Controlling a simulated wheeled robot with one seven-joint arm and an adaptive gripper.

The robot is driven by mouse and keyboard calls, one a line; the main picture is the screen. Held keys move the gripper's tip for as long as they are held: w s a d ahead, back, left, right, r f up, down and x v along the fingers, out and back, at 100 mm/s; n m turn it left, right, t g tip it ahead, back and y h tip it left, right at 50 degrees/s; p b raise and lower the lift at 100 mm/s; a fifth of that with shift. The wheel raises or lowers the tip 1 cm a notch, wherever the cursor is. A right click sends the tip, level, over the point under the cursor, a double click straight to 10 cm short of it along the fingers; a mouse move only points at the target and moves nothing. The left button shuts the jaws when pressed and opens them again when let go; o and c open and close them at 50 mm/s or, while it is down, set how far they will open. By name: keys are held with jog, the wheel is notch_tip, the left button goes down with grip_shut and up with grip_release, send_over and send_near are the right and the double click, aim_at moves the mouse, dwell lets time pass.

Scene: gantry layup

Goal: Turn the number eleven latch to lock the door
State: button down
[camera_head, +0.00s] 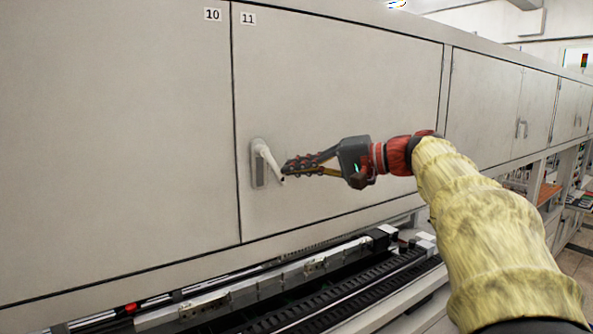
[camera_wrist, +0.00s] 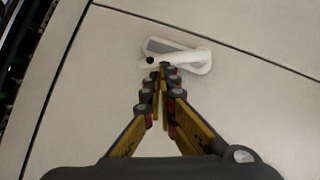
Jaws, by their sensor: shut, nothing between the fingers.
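The number eleven door (camera_head: 340,100) is a flat grey panel under the "11" label, and it lies flush with the panel beside it. Its latch (camera_head: 266,160) is a white handle on a plate at the door's lower left. The handle slants down to the right in the head view. In the wrist view the latch (camera_wrist: 180,54) is just beyond the fingertips. My gripper (camera_head: 285,170) is shut with nothing in it, its tips at the free end of the handle. I cannot tell whether they touch. The wrist view also shows my gripper (camera_wrist: 163,68) closed, pointing at the handle.
The number ten door (camera_head: 110,140) is to the left. A black rail assembly (camera_head: 330,295) runs below the doors. More cabinet doors with handles (camera_head: 521,128) continue to the right. The face of door eleven around the latch is clear.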

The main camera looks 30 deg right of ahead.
jog(key=shift+a+f+m+b, duration=0.2)
jog(key=shift+f+m+b, duration=0.25)
jog(key=shift+b, duration=0.25)
jog(key=shift+a+f+m+t+y+b, duration=0.3)
jog(key=shift+m+t+y+b, duration=0.25)
jog(key=shift+b, duration=0.25)
jog(key=shift+a+f+m+t+y+b, duration=0.35)
jog(key=shift+a+m+b, duration=0.25)
jog(key=shift+b, duration=0.5)
dwell(5.4)
